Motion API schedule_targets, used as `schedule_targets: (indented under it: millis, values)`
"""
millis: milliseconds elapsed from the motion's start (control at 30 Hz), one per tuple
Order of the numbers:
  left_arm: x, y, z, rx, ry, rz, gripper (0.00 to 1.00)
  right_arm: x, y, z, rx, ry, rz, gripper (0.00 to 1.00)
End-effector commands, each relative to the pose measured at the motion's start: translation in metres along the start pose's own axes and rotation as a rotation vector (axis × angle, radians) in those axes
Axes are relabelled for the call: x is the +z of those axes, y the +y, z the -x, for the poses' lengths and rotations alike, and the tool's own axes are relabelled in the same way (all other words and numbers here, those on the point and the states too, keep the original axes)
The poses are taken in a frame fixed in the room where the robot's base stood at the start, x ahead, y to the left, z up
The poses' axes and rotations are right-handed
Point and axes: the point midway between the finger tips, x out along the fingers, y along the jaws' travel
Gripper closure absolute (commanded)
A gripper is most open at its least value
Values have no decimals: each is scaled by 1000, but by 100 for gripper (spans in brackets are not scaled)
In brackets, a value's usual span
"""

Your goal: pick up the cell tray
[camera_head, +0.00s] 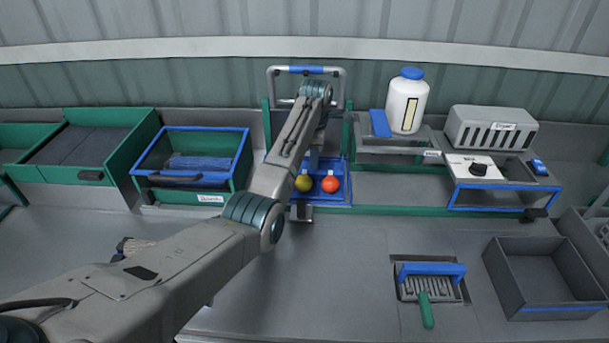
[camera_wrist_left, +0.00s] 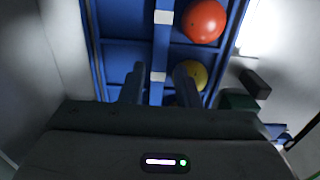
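The cell tray (camera_head: 325,201) is blue, with dividers and a raised middle bar, and stands at the back middle of the bench. A yellow tomato (camera_head: 304,183) and a red tomato (camera_head: 331,184) sit in its cells. My left gripper (camera_head: 314,158) is over the tray, partly hidden by its own arm. In the left wrist view its two dark fingers (camera_wrist_left: 160,88) are apart, one on each side of the tray's blue middle bar (camera_wrist_left: 160,45). I cannot tell whether they touch it. The red tomato (camera_wrist_left: 203,20) and yellow tomato (camera_wrist_left: 193,75) lie to the right. My right gripper is not in view.
A blue-rimmed green bin (camera_head: 243,160) stands left of the tray. A shelf with a white bottle (camera_head: 407,103) stands to its right. A slotted holder with a green-handled tool (camera_head: 427,312) and a grey crate (camera_head: 541,250) are front right. The middle bench is clear.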

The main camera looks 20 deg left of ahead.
Motion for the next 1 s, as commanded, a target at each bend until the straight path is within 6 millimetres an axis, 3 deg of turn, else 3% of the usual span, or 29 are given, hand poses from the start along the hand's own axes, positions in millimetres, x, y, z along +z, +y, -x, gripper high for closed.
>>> schedule_targets:
  millis: [167, 333, 867, 1000]
  values:
    - [-1, -1, -23, -6, 2, 0, 71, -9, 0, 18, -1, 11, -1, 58]
    - [0, 0, -44, -2, 1, 0, 71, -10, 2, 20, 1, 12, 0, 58]
    - [0, 0, -49, -1, 0, 0, 71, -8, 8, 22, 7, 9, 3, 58]
    - [0, 0, -49, -1, 0, 0, 94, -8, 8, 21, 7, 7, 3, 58]
